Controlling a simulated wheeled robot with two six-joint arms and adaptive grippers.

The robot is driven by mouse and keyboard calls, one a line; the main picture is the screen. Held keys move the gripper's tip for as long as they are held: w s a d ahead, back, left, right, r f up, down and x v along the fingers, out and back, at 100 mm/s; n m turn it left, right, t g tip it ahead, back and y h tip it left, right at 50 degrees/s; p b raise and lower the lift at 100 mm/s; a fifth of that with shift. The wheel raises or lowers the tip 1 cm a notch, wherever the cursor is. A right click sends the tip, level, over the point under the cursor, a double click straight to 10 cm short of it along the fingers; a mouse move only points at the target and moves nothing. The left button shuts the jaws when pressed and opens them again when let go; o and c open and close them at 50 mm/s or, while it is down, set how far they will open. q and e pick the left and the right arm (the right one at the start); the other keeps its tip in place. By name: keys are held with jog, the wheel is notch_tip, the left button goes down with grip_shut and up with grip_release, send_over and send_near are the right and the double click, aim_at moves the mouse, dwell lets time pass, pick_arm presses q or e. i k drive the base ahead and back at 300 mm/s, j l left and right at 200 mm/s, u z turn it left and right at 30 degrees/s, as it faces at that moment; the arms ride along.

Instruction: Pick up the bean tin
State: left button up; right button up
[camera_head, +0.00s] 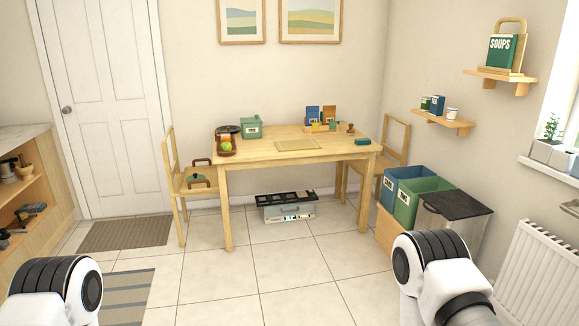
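I cannot tell for sure which thing is the bean tin, as labels are too small to read. On the lower wall shelf (443,121) at the right stand a small dark green container (425,103), a dark blue container (438,105) and a small white pot (452,114). A green box-like container (251,127) with a pale label stands on the wooden table's back left. White links of both my arms show at the bottom left and bottom right. Neither gripper is in view.
The wooden table (320,152) stands against the back wall, with a chair at each side. A blue bin, a green bin (425,200) and a dark-lidded bin (456,203) stand at the right, left of a radiator (540,275). The tiled floor before the table is clear.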

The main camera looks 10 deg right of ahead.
aim_at(426, 100)
jog(key=i+z, duration=0.15)
jog(key=i, duration=0.4)
jog(key=i+z, duration=0.2)
jog(key=i, duration=0.35)
jog(key=i+j+z, duration=0.15)
jog(key=i, duration=0.4)
jog(key=i+j+z, duration=0.2)
jog(key=i, duration=0.3)
jog(key=i+j+z, duration=0.15)
jog(key=i+j, duration=0.15)
jog(key=i, duration=0.25)
